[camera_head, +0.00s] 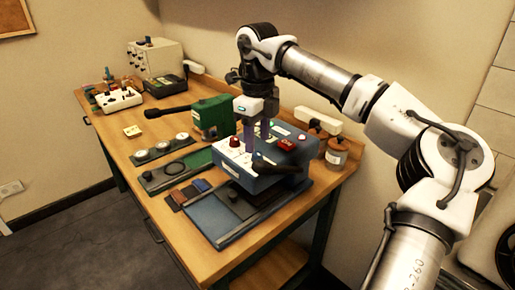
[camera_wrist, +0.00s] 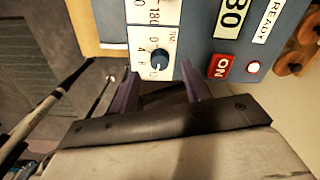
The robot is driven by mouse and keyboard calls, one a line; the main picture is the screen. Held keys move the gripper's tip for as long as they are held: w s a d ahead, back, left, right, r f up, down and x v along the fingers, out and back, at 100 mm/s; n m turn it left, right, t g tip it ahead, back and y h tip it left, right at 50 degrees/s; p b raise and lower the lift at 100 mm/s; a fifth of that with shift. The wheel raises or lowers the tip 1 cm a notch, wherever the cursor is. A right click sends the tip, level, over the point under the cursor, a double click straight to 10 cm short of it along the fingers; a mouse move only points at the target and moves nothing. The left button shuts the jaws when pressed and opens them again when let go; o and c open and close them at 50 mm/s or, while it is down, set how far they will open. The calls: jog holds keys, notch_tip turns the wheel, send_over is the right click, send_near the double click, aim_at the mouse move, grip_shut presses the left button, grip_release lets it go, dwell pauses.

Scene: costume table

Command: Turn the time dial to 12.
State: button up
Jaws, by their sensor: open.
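The time dial (camera_wrist: 160,59) is a small dark round knob on a white panel marked TIME, with numbers around it, in the wrist view. Its pointer is too small to read surely. The panel is on a blue press (camera_head: 262,176), which stands on the table. My gripper (camera_wrist: 160,72) is open, its two purple fingers apart on either side of the dial's lower edge in the picture. Nothing is between them, and I cannot tell whether they touch the dial. In the head view my gripper (camera_head: 258,137) points down over the press's panel.
A red ON button (camera_wrist: 221,66) and a white lamp (camera_wrist: 253,67) sit right of the dial. A green machine (camera_head: 212,116) stands behind the press, and jars (camera_head: 336,151) stand to its right. Small tiles and discs lie on the left of the wooden table (camera_head: 122,147).

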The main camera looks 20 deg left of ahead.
aim_at(258, 153)
notch_tip(258, 153, up, 10)
jog(key=shift+r+b, duration=0.15)
jog(key=shift+b, duration=0.25)
